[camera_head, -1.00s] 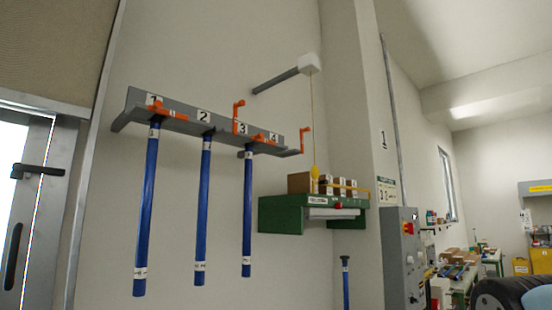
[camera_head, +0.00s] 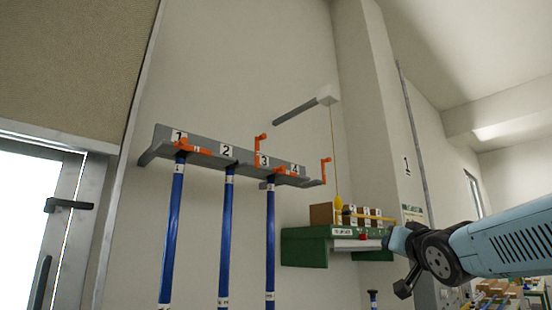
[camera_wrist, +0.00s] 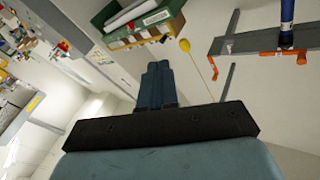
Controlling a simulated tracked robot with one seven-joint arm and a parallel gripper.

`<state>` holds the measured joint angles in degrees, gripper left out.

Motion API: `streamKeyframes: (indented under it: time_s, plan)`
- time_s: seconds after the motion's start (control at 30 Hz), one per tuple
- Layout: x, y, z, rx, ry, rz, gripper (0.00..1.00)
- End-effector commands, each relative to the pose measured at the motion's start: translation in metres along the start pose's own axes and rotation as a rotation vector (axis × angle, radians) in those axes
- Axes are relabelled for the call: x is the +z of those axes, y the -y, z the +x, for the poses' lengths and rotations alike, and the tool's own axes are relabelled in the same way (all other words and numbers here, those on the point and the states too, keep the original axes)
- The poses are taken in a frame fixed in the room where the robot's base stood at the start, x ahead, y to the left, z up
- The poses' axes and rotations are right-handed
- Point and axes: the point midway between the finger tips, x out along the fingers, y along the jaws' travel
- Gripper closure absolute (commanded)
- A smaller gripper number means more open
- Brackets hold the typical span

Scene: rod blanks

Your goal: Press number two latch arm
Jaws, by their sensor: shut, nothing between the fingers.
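The grey rack (camera_head: 205,153) on the wall carries number labels 1 to 4 and orange latch arms. An upright orange latch arm (camera_head: 260,146) stands between labels 2 (camera_head: 227,150) and 3, apparently number two's. Blue rods hang below labels 1, 2 (camera_head: 226,235) and 3. My gripper (camera_wrist: 158,70) is shut and empty, apart from the rack. The rack's end (camera_wrist: 255,42) shows at the wrist view's upper right.
A green shelf (camera_head: 305,247) with brown boxes (camera_head: 321,213) stands right of the rack. A yellow bob (camera_head: 338,202) hangs on a cord from a white-ended bracket (camera_head: 327,94). A door is at the left. Bare wall lies between rack and shelf.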

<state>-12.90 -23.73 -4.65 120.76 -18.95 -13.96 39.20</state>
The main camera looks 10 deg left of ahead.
Motion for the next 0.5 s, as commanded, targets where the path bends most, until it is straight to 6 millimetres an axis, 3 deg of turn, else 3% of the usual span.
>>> streamKeyframes:
  time_s: [0.2,0.5]
  plan:
    - [-0.045,0.060,0.034,-0.244,-0.172,0.092,1.00]
    - [-0.088,0.145,0.049,-0.642,-0.325,0.226,1.00]
